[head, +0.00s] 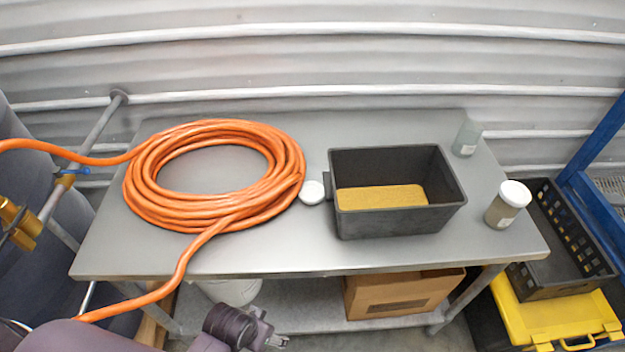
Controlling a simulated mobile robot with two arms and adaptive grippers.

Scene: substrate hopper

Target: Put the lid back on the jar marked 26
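A round white lid (312,192) lies flat on the metal table, between the orange hose coil and the black bin. A clear, pale greenish jar (467,138) with a small label stands at the table's back right; it seems to have no lid. A second jar (502,208) with brownish contents and a white lid on it stands at the right edge. The numbers on both labels are too small to read. My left gripper (268,331) is low in front of the table, well apart from lid and jars; its fingers are not clear. My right gripper is out of view.
A black bin (393,222) with yellow-brown grains stands right of the lid. A coiled orange hose (145,200) covers the table's left part and trails off its front edge. A cardboard box (400,293) sits below. A black crate (560,291) and a yellow-lidded box (555,320) are at right.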

